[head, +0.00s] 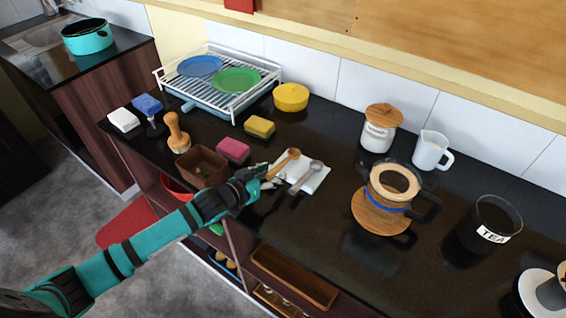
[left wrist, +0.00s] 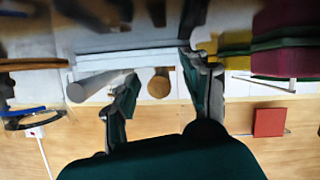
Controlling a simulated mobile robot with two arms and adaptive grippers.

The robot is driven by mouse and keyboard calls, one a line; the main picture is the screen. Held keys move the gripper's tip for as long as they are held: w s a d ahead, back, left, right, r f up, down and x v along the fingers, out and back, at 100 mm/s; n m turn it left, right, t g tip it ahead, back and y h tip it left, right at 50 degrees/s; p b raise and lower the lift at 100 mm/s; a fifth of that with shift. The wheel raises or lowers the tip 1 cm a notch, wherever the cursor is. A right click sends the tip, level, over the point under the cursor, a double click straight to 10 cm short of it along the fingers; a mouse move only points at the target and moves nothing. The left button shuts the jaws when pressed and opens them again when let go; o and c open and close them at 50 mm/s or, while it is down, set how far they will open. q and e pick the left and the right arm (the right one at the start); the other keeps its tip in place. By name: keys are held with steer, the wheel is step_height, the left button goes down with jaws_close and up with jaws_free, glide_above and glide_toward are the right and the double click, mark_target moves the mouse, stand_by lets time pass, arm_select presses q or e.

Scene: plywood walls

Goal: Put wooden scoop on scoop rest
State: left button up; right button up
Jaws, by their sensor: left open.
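The wooden scoop (head: 282,164) has its round bowl toward the back and its handle toward my left gripper (head: 266,180). It lies at the left side of the white scoop rest (head: 317,181); I cannot tell how fully it bears on it. A grey scoop (head: 306,176) lies on the rest to its right. In the left wrist view, the wooden handle's round end (left wrist: 159,84) shows between the open fingers of my left gripper (left wrist: 158,76), with no clear contact. The grey handle (left wrist: 97,86) is outside the fingers. My right gripper is not in view.
A brown box (head: 202,166), a pink sponge (head: 233,150) and a yellow-green sponge (head: 259,127) stand left of the rest. A glass coffee pot (head: 388,190) on a wooden board stands to the right. The dark counter behind the rest is clear.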

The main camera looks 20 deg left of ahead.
arm_select(q)
steer(key=shift+s, duration=0.1)
steer(key=shift+c, duration=0.7)
jaws_close()
step_height(320, 180, up, 10)
steer(key=shift+b, duration=0.6)
steer(key=shift+s+d, duration=0.25)
steer(key=s+a+r+n+y, duration=0.1)
steer(key=s+r+n+y, duration=0.1)
steer(key=s, duration=0.4)
steer(key=s+a+r+n+t+y, duration=0.1)
steer(key=s+r+n+y, duration=0.1)
steer(key=s, duration=0.4)
steer(key=shift+n+y, duration=0.4)
steer(key=shift+y, duration=0.4)
